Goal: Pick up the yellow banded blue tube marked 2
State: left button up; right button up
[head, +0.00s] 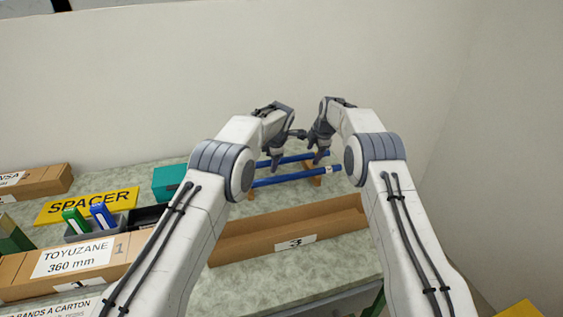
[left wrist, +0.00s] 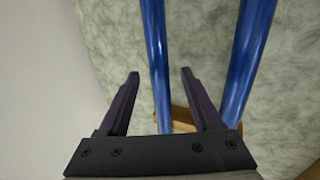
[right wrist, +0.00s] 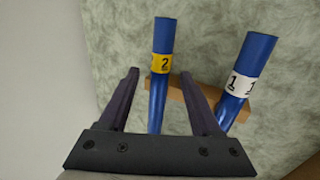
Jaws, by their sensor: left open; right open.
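Two blue tubes lie side by side on wooden rests on the bench. The far blue tube (head: 292,159) has a yellow band marked 2 (right wrist: 161,64), clear in the right wrist view. The near blue tube (head: 290,179) has a white band marked 1 (right wrist: 239,84). My left gripper (head: 276,168) is open, with the far tube (left wrist: 157,50) showing between its fingers. My right gripper (head: 319,159) is open over the far tube near its banded end. The fingers show on either side of this tube; neither gripper is closed on it.
A long open cardboard box (head: 285,229) lies in front of the tubes. At left are a carton labelled TOYUZANE (head: 35,282), a yellow SPACER sign (head: 90,204), a teal box (head: 168,182) and a tray with green and blue items. A wall stands behind.

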pick_arm(q)
jog(key=shift+w+f, duration=0.1)
jog(key=shift+f, duration=0.05)
pick_arm(e)
jog(key=shift+f, duration=0.15)
pick_arm(q)
grip_shut()
pick_arm(e)
grip_shut()
